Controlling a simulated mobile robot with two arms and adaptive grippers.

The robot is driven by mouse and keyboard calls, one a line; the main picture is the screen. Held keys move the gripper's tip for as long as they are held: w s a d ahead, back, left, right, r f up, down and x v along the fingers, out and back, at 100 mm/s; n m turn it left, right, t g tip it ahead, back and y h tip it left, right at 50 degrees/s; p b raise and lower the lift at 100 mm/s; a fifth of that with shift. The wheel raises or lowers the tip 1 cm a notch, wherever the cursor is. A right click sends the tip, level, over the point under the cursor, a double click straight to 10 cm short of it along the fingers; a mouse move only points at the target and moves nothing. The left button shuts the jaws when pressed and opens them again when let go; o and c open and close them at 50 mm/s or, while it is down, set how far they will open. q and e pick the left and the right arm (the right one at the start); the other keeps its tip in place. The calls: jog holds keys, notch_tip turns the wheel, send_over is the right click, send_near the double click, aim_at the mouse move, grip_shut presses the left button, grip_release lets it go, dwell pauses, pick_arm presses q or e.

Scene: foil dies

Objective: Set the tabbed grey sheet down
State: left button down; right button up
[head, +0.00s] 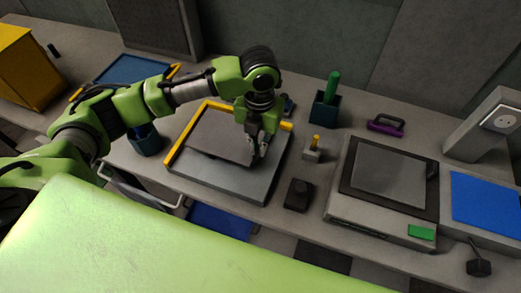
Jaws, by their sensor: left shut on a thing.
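The grey sheet (217,137) is a thin, dark grey panel over the left and back part of a lighter grey plate (225,182) with a yellow L-shaped edge (187,134) along its left and back sides. My left gripper (256,158) points down at the sheet's right end and is shut on it. The fingers hide the held part, so I cannot make out the tab. I cannot tell whether the sheet touches the plate or is slightly above it. My right gripper is not in view.
Right of the plate stand a black knob block (298,194), a small yellow-topped post (312,148) and a teal holder with a green handle (327,107). Further right is a press-like box (380,218) with a dark-framed top. A blue tray (133,69) lies behind my left arm.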

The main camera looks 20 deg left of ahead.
aim_at(261, 161)
pick_arm(q)
jog(key=f, duration=0.1)
jog(key=f+p, duration=0.1)
jog(key=f, duration=0.1)
jog(key=shift+w+d+f, duration=0.15)
jog(key=shift+d+f, duration=0.1)
jog(key=shift+f, duration=0.05)
jog(key=shift+f, duration=0.1)
jog(key=c, duration=2.6)
grip_release()
jog(key=shift+f, duration=0.1)
jog(key=o, duration=0.4)
